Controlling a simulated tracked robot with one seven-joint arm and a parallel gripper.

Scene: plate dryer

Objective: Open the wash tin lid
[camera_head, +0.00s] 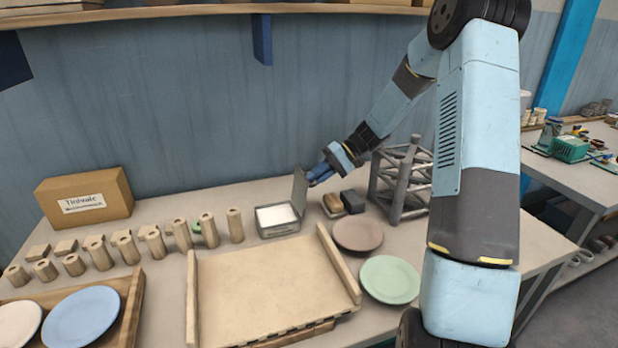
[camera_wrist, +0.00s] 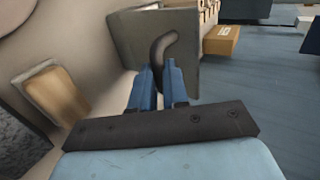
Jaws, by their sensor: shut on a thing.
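The wash tin (camera_head: 280,230) is a small grey box on the table with something white inside. Its grey lid (camera_head: 300,192) stands up, about upright, at the tin's right side. My gripper (camera_head: 318,174) is at the right of the lid, near its upper part. In the wrist view the lid is a grey panel (camera_wrist: 185,75) with a dark curved handle (camera_wrist: 163,48). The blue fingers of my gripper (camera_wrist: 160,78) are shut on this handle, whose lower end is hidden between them.
A sponge-like block (camera_head: 333,204) and a dark block (camera_head: 353,201) lie right of the tin. A grey rack (camera_head: 405,180) stands beyond them. Several wooden pegs (camera_head: 235,225) stand to the left. A wooden board (camera_head: 262,290) and plates (camera_head: 390,280) lie in front.

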